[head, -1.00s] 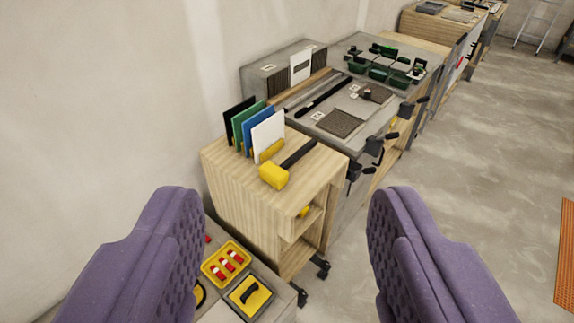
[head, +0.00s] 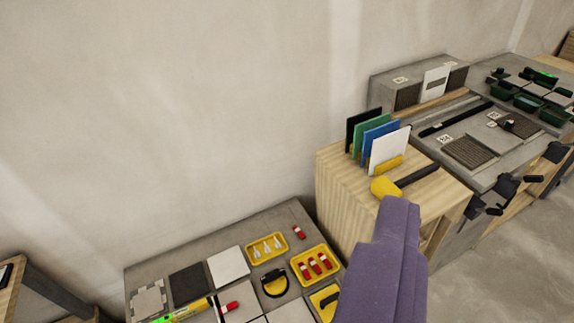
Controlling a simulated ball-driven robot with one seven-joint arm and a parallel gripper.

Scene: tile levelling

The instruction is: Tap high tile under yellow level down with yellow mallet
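The yellow mallet (head: 384,187) lies on top of the wooden cabinet (head: 335,190), its dark handle pointing up and right. The yellow level (head: 190,311) lies over tiles on the grey bench (head: 140,275) at lower left, with a bright green vial. It is cut off by the bottom edge. I cannot tell which tile under it stands high. My gripper (head: 400,208) shows as one purple finger shape in front of the cabinet, its tip just below the mallet head in the picture. No mallet is seen in its grasp. Whether it is open or shut does not show.
A rack (head: 382,166) of upright coloured boards stands behind the mallet. Another workbench (head: 450,185) with black clamps adjoins on the right. The wall is behind.

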